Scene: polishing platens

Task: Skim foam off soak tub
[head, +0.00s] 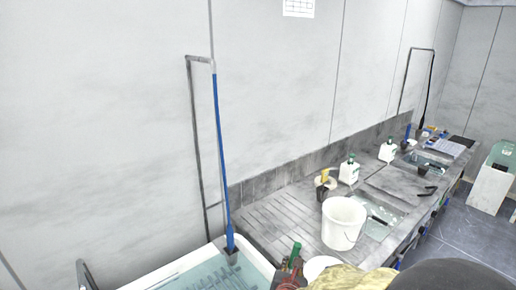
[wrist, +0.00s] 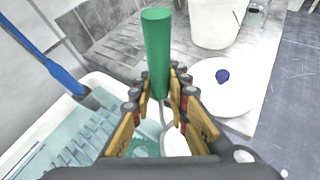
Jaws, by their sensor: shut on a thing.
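My gripper (wrist: 160,92) is shut around a green cylindrical handle (wrist: 157,45), which stands up from between the fingers. The handle's top also shows in the head view (head: 296,249), beside the tub's right edge. What the handle belongs to is mostly hidden; a white rounded piece (wrist: 175,142) shows below the fingers, and I cannot tell whether it is joined to the handle. The white-rimmed soak tub (head: 262,262) holds pale teal water and lies left of my gripper; its ribbed inside shows in the wrist view (wrist: 70,150). I cannot make out foam clearly.
A blue pole (head: 221,150) rises at the tub's back corner, by a grey wall pipe. A white bucket (head: 343,222) stands on the grey counter. A white round lid-like thing (wrist: 215,100) with a blue knob lies right of my gripper. Bottles and sinks are farther along.

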